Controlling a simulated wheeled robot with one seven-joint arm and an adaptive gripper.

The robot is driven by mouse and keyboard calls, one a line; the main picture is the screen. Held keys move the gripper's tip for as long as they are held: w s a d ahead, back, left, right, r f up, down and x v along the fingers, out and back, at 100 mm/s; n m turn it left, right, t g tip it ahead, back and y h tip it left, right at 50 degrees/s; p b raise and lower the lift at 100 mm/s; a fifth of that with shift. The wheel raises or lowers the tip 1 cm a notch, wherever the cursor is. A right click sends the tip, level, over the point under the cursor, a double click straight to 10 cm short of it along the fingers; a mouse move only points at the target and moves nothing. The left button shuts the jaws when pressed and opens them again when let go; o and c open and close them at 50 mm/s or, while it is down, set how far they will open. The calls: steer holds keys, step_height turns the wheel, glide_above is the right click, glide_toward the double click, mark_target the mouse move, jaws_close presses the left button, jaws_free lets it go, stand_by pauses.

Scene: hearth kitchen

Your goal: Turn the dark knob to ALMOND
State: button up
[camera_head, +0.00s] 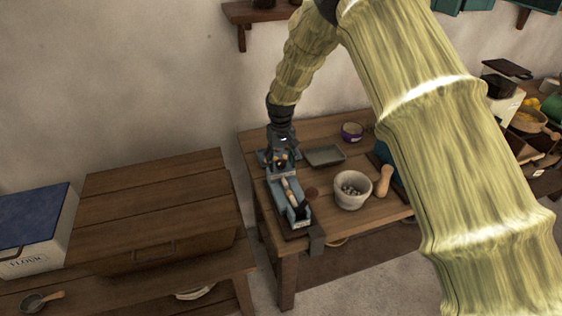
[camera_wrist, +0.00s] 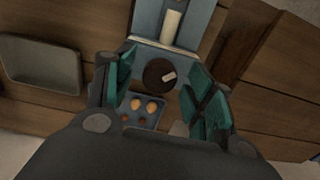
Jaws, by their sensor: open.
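The dark round knob (camera_wrist: 157,75) sits on a blue-grey device (camera_wrist: 148,27) in the wrist view. A pale mark on the knob lies right of its centre. Beside it, a small panel (camera_wrist: 133,117) carries several brown and orange nut-like shapes; I cannot read any label or tell which is ALMOND. My gripper (camera_wrist: 162,70) is open, its teal fingers on either side of the knob with gaps showing. I cannot tell its height above the knob. In the head view my gripper (camera_head: 281,147) is over the back end of the device (camera_head: 289,203), largely covering the knob area.
The device stands at the left edge of a wooden table (camera_head: 332,203). A grey tray (camera_head: 325,155), a purple-rimmed pot (camera_head: 352,131), a stone bowl (camera_head: 352,189) and a wooden pestle-like piece (camera_head: 384,180) are to its right. A wooden chest (camera_head: 150,210) stands left, across a gap.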

mark_target(281, 162)
step_height(281, 162, up, 12)
stand_by(0.5)
steer(key=shift+f, duration=0.1)
steer(key=shift+s+f, duration=0.1)
